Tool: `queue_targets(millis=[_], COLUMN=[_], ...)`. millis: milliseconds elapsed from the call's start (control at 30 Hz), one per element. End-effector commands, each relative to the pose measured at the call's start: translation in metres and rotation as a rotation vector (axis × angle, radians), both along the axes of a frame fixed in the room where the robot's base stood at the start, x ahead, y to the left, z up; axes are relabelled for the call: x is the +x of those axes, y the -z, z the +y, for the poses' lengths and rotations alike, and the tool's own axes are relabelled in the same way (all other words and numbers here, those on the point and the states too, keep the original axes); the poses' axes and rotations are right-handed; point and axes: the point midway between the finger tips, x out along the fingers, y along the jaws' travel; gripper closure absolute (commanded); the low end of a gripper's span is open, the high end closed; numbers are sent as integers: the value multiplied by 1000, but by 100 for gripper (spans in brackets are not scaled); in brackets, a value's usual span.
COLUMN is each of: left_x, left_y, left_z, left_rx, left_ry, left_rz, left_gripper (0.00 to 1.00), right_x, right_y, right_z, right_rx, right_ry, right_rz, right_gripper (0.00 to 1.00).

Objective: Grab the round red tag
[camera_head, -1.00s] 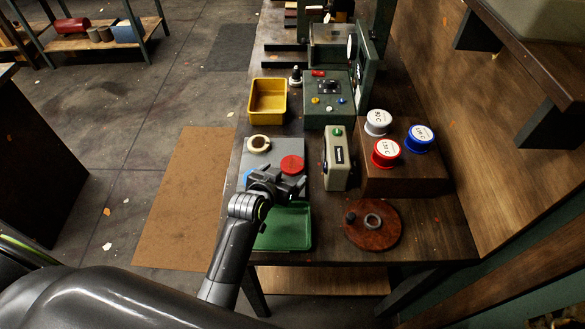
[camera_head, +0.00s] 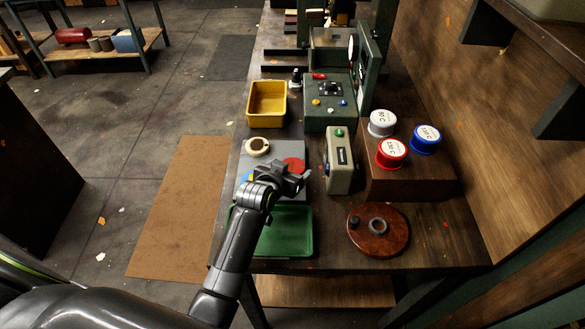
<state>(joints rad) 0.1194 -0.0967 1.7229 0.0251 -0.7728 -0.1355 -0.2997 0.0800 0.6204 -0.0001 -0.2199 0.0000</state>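The round red tag (camera_head: 294,164) lies flat on a grey plate (camera_head: 291,148) on the workbench. Its near part is hidden behind my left gripper (camera_head: 290,172). My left gripper hangs over the near part of the plate, close to the tag on its near side. Its fingers look spread, with nothing seen between them. I cannot tell whether it touches the tag. A cream ring (camera_head: 256,147) lies at the plate's far left corner. Small blue and yellow pieces (camera_head: 248,178) show left of the gripper, partly hidden. My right gripper is out of view.
A green tray (camera_head: 290,240) lies in front of the plate, and a yellow bin (camera_head: 267,102) stands behind it. A beige box (camera_head: 340,160) with a green button stands to the right. Red, white and blue spools (camera_head: 392,153) stand on a wooden block. A brown disc (camera_head: 378,230) lies front right.

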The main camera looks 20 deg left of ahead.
Motion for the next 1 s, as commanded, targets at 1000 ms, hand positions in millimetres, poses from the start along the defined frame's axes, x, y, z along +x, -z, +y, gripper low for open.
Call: queue_targets(millis=[1000], left_x=[0], left_y=[-78], left_z=[0], left_rx=[0], left_ry=[0], left_rz=[-5], left_gripper=[60], right_x=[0], right_y=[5], right_z=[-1], right_rx=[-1], right_ry=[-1], right_rz=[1], right_gripper=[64])
